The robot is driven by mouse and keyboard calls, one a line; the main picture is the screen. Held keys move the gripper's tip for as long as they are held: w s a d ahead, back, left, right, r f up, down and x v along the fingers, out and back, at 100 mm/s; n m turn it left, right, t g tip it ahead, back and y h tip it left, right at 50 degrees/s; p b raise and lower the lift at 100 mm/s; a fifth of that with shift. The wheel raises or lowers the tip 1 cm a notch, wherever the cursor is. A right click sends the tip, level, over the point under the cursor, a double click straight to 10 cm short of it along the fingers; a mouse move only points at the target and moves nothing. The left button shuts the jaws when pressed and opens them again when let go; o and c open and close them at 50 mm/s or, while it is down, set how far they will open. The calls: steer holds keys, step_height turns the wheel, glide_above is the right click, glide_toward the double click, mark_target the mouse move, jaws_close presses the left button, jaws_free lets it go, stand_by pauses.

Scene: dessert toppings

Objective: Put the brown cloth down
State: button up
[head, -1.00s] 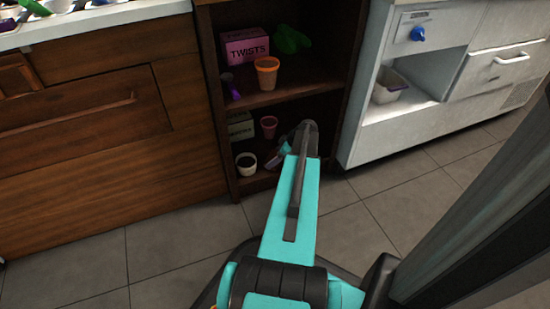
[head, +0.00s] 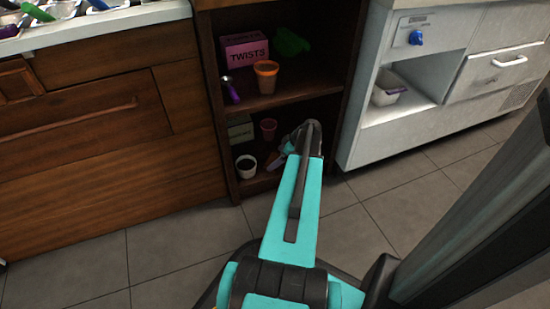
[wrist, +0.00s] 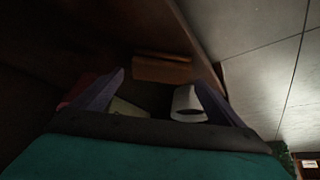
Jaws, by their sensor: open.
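My gripper (wrist: 160,78) is open, its two dark fingers spread apart in the wrist view. Beyond and between the fingertips is a flat brown shape (wrist: 162,68) that looks like the brown cloth, apart from the fingers and not held. In the head view my arm reaches into the lower compartment of the dark wooden shelf unit (head: 232,160), and its own end hides the fingers. A small orange-brown patch (head: 272,160) shows just left of the arm's end; I cannot tell if it is the cloth.
A white cup (head: 246,167), a reddish cup (head: 268,129) and a greenish box (head: 240,131) share the lower compartment. Above are a pink TWISTS box (head: 246,52), an orange cup (head: 266,78) and a purple-handled scoop (head: 231,90). Shelf walls are close; a white cabinet (head: 385,145) stands right.

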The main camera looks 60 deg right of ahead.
steer(key=p+v, duration=0.3)
steer(key=v, duration=0.6)
steer(key=shift+r, duration=0.2)
steer(key=shift+s, duration=0.1)
stand_by(0.4)
